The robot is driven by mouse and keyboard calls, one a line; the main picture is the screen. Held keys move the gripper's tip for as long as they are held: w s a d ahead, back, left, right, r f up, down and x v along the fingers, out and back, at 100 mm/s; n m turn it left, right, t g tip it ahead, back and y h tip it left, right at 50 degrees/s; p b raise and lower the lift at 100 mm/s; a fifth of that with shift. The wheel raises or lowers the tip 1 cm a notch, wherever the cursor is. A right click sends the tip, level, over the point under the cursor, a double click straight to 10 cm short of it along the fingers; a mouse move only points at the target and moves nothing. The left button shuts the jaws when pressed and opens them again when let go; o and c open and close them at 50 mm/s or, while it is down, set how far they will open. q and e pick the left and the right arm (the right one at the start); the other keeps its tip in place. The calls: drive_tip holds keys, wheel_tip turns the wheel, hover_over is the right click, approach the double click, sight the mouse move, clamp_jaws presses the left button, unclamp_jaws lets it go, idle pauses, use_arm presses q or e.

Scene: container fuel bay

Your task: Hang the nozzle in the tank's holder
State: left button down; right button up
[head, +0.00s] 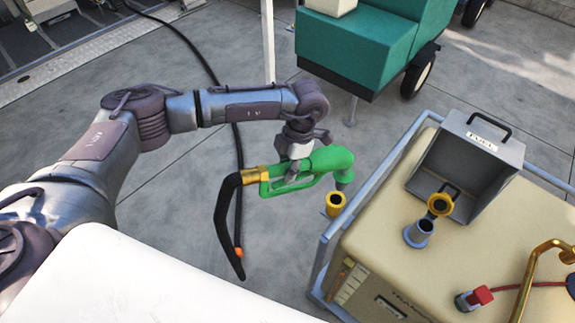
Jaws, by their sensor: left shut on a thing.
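My left gripper (293,168) is shut on the green fuel nozzle (328,162) and holds it up, left of the tank (375,240). The nozzle's short spout points down at its right end. A yellow-rimmed cup (335,204), which looks like the holder, is at the tank's left side, just below and left of the spout in the picture. The spout appears outside the cup; the height gap is hard to judge. A brass fitting (254,175) joins the nozzle to a black hose (222,215) that hangs down. My right gripper is not in view.
A blue-grey rail frame (323,262) edges the tank. A teal cart (360,45) stands behind.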

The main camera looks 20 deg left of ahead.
use_arm(q)
drive_tip(key=b, duration=0.3)
hover_over(286, 190)
drive_tip(key=shift+w+d+f, duration=0.1)
drive_tip(key=shift+f, duration=1.05)
drive_tip(key=shift+w+d+f, duration=0.1)
drive_tip(key=shift+f, duration=1)
drive_tip(key=shift+r+p, duration=0.25)
drive_tip(key=shift+p, duration=0.2)
drive_tip(key=shift+s+a+f+b, duration=0.1)
drive_tip(key=shift+s+f+b, duration=0.05)
drive_tip(key=shift+f+b, duration=0.3)
drive_tip(key=shift+f+b, duration=0.2)
drive_tip(key=shift+b, duration=0.15)
drive_tip(key=shift+f, duration=0.1)
drive_tip(key=shift+f, duration=0.15)
drive_tip(key=shift+b+x, duration=1.15)
drive_tip(key=shift+b, duration=0.1)
drive_tip(key=shift+f, duration=0.3)
